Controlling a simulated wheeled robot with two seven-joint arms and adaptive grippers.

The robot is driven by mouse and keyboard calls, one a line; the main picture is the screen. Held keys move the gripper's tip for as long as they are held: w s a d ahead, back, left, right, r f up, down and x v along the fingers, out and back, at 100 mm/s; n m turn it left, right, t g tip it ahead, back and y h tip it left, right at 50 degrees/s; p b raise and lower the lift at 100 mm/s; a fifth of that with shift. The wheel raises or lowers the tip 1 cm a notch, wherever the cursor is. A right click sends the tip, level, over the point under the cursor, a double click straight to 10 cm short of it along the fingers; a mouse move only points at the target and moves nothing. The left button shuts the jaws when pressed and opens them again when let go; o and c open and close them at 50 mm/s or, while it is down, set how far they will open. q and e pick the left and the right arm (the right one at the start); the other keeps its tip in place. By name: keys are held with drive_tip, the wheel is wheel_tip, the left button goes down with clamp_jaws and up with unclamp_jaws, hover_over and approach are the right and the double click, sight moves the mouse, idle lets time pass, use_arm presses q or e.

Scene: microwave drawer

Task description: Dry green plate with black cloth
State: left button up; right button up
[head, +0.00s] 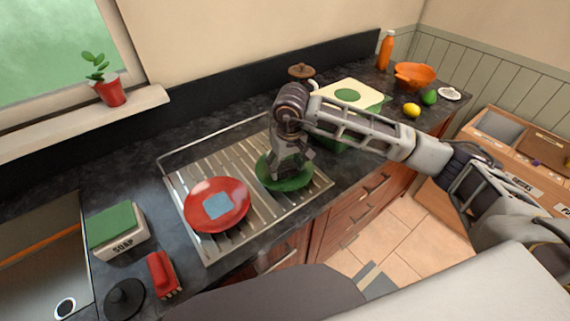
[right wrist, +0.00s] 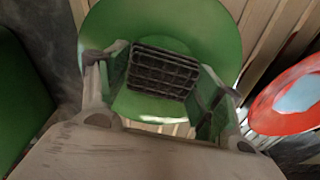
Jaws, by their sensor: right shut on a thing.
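The green plate (head: 298,184) lies on the right part of the metal drying rack. It fills much of the right wrist view (right wrist: 215,30). My right gripper (head: 287,172) points down over the plate and hides part of it. It is shut on the black cloth (right wrist: 165,72), a dark gridded patch between its fingers, held over the plate. Whether the cloth touches the plate I cannot tell. My left gripper is not in view.
A red plate (head: 202,222) with a blue cloth (head: 218,206) on it lies left on the rack (head: 240,238). A green container (head: 338,140) stands behind my right arm.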

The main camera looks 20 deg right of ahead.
drive_tip(key=shift+w, duration=0.1)
idle(0.3)
drive_tip(key=shift+w+a+b, duration=0.1)
drive_tip(key=shift+w+b, duration=0.35)
drive_tip(key=shift+w, duration=0.2)
drive_tip(key=shift+r, duration=0.1)
drive_tip(key=shift+s, duration=0.1)
drive_tip(key=shift+s+b, duration=0.4)
drive_tip(key=shift+s, duration=0.3)
drive_tip(key=shift+w, duration=0.25)
drive_tip(key=shift+w+b, duration=0.5)
drive_tip(key=shift+w, duration=0.05)
